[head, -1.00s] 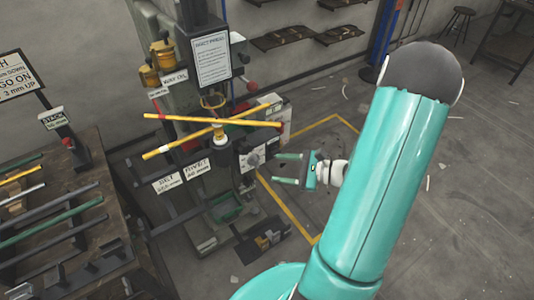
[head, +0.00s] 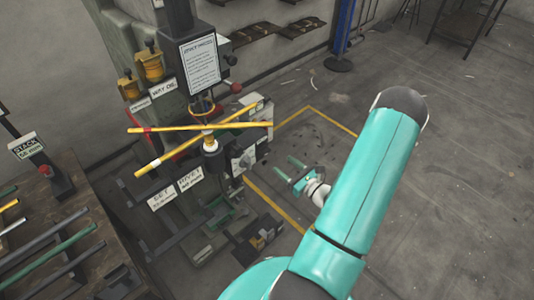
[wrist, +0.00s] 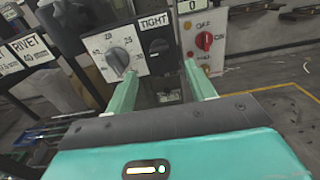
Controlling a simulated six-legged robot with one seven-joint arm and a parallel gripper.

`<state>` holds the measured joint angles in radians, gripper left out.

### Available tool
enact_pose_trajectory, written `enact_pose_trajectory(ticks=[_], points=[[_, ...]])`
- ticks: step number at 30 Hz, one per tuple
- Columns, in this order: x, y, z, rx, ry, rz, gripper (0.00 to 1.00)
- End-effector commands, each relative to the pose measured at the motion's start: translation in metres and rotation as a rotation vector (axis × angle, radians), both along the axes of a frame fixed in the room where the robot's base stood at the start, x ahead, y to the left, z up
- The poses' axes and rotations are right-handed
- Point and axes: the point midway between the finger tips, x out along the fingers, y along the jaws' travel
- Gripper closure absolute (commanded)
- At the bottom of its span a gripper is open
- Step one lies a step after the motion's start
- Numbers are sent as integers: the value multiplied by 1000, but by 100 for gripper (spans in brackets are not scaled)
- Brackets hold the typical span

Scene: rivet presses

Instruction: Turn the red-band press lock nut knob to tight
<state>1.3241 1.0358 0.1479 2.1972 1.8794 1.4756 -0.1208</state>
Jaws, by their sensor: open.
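The press (head: 200,70) stands at left-centre in the head view. Two crossed yellow bars sit on it, one with a red band (head: 147,130). Its front panel (head: 245,158) faces my gripper (head: 283,166). In the wrist view a black knob (wrist: 158,48) sits under a TIGHT label (wrist: 154,22). A grey numbered dial (wrist: 118,60) is to its left. My gripper (wrist: 160,72) is open and empty, its fingers apart below the black knob in the picture. The gripper appears short of the panel, with nothing between its fingers.
A switch box with a red knob (wrist: 204,41) and an OFF label is right of the black knob. RIVET and SET signs hang left of the panel. A rack of bars (head: 60,240) stands at lower left. The floor (head: 440,170) at right is mostly clear.

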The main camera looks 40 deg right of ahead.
Motion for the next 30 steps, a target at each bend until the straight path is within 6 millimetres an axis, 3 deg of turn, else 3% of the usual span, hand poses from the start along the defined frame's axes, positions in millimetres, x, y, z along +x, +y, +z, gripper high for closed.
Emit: enact_pose_trajectory(ticks=[6, 12, 18, 25, 30], points=[[46, 4, 0, -1, -1, 5, 45], [79, 6, 0, -2, -1, 4, 45], [92, 8, 0, 0, 0, 4, 45], [92, 8, 0, 0, 0, 3, 45], [92, 7, 0, 0, 0, 3, 79]])
